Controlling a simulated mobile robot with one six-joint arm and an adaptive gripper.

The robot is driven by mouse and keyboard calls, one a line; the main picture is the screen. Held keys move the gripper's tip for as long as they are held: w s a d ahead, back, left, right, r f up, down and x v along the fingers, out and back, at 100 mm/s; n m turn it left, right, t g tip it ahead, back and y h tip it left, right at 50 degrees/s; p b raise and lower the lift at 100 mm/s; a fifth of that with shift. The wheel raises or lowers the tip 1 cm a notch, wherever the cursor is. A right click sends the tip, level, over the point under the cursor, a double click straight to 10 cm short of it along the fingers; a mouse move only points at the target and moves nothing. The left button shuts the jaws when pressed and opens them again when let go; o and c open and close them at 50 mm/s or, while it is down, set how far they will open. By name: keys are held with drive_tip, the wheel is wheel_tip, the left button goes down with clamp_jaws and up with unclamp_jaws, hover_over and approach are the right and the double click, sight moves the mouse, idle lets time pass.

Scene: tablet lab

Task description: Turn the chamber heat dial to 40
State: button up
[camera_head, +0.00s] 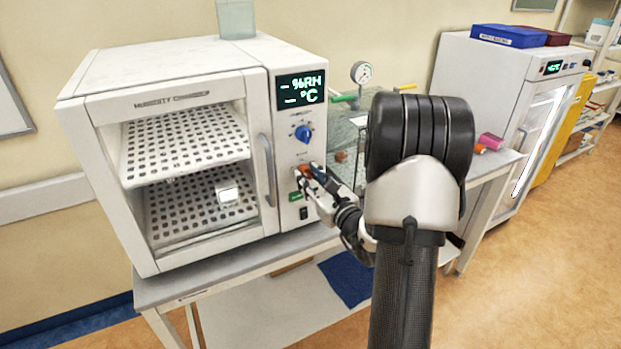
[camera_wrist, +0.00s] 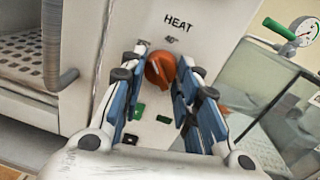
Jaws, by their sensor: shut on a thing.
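The humidity chamber (camera_head: 150,75) is a white cabinet on a bench at the left in the head view. Its orange heat dial (camera_wrist: 160,69) sits below the word HEAT and a 40° mark in the wrist view. The dial also shows, partly hidden, in the head view (camera_head: 304,173). My gripper (camera_wrist: 162,66) has its blue-padded fingers on either side of the dial and is shut on it. I cannot tell exactly where the dial points. The display (camera_head: 301,89) shows dashes beside %RH and °C.
A blue knob (camera_head: 302,133) is above the heat dial. Green and black switches (camera_head: 304,213) are below it. A glass tank (camera_wrist: 260,80) and a pressure gauge (camera_head: 361,73) stand close on the right. The chamber's door handle (camera_head: 267,168) is on the left.

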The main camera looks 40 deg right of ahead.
drive_tip(key=m+p, duration=0.1)
drive_tip(key=m, duration=0.3)
drive_tip(key=shift+a+m, duration=0.1)
drive_tip(key=shift+m, duration=0.2)
drive_tip(key=shift+m+p, duration=0.75)
drive_tip(key=shift+m, duration=1.05)
drive_tip(key=shift+h, duration=0.3)
drive_tip(key=o, duration=1.1)
drive_tip(key=shift+c, duration=0.2)
drive_tip(key=v, duration=1.2)
drive_tip(key=shift+f, duration=0.2)
